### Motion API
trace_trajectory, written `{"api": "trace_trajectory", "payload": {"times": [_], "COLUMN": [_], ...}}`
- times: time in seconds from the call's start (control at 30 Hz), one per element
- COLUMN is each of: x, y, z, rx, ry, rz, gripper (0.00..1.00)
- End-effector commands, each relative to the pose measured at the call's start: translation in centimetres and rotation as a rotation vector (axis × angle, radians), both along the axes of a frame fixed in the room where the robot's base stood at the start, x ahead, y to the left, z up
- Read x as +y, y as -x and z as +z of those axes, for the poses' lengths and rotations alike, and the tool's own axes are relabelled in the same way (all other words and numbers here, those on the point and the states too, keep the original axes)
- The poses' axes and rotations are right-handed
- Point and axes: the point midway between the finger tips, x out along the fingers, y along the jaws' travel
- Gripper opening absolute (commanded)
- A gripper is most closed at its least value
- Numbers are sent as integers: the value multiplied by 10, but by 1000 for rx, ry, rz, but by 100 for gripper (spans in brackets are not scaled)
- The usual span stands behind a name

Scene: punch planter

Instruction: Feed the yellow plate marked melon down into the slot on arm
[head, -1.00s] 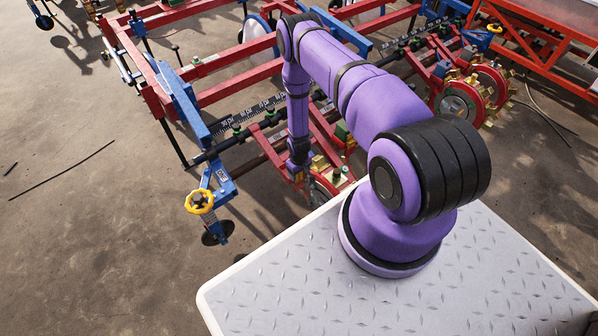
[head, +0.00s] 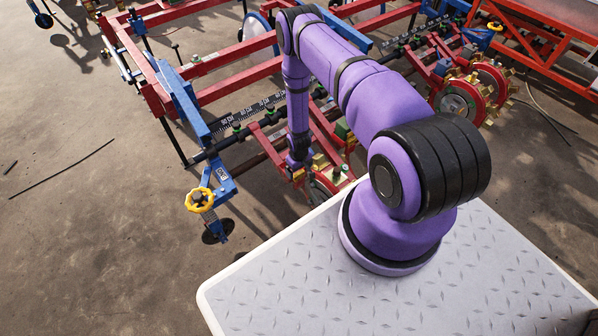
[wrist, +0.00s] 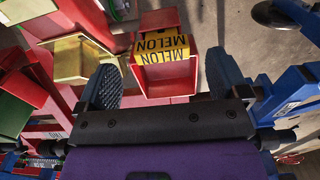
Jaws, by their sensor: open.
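The yellow plate marked MELON (wrist: 160,44) shows in the wrist view. Its lower part sits in or against an open-topped red holder (wrist: 167,86), and a second MELON marking appears just below the first. My gripper (wrist: 162,64) is open, with one dark finger on each side of the red holder. The fingers look apart from the plate, and nothing is between them that they visibly grip. Which part is the slot on the arm cannot be told. In the head view my gripper (head: 299,160) is small and low among the red planter parts, and the plate is not clear there.
A brass-coloured open box (wrist: 78,60) and a green box (wrist: 18,100) stand left of my gripper in the wrist view. Blue framework (wrist: 290,95) lies at right. In the head view, red rails (head: 240,80) and a yellow handwheel (head: 199,199) surround the area.

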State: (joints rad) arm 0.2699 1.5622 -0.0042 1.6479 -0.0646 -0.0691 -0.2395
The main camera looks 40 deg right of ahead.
Motion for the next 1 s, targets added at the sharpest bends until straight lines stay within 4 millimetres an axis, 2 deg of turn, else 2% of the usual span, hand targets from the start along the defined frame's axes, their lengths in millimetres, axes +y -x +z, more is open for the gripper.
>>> {"api": "trace_trajectory", "payload": {"times": [0.3,0.5,0.7,1.0], "x": [0,0,0,0], "y": [-1,0,0,0], "z": [57,80,87,87], "rx": [-1,0,0,0], "ry": [1,0,0,0], "rz": [0,0,0,0], "gripper": [93,93,93,93]}}
